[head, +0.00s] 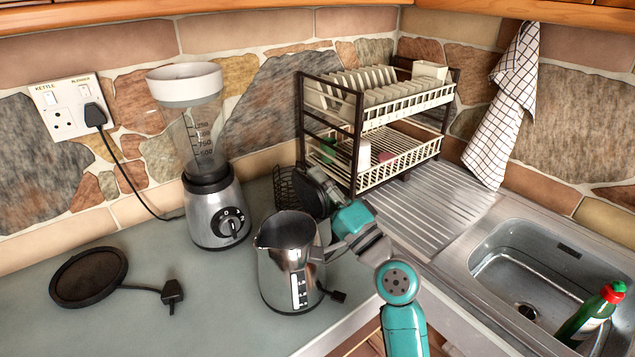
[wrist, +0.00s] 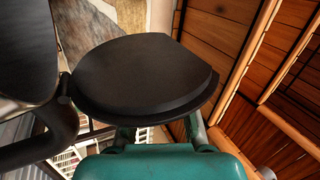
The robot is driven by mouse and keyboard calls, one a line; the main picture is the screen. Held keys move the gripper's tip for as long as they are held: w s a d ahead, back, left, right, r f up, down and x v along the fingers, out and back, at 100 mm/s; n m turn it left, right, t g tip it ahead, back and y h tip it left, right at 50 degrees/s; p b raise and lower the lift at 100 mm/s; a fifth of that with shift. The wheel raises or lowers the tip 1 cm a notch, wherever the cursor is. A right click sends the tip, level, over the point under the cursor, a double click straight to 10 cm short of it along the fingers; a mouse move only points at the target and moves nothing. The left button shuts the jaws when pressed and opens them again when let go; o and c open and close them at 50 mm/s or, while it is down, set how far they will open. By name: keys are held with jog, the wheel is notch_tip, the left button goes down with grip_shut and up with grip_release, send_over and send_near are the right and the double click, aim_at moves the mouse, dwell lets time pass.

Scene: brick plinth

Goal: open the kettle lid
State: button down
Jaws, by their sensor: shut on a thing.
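The kettle (head: 285,265), polished steel with a level window, stands upright on the counter. Its mouth shows uncovered in the head view. Its dark handle side is partly hidden behind my arm. The black round kettle lid (head: 314,194) is raised and steeply tilted above the kettle's back right. It fills the middle of the wrist view (wrist: 145,80). My gripper (head: 334,192) is at the lid and shut on it. The fingertips are mostly hidden behind the lid in the wrist view. I cannot tell whether the lid still joins the kettle at its hinge.
A blender (head: 213,215) stands left of the kettle. A black round base (head: 88,277) with cord and plug lies at far left. A dish rack (head: 405,165) stands behind. The sink (head: 540,265) and a green bottle (head: 592,318) are right. The left front counter is clear.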

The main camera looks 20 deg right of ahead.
jog(key=c, duration=1)
grip_release()
jog(key=v, duration=1.2)
jog(key=shift+d, duration=0.1)
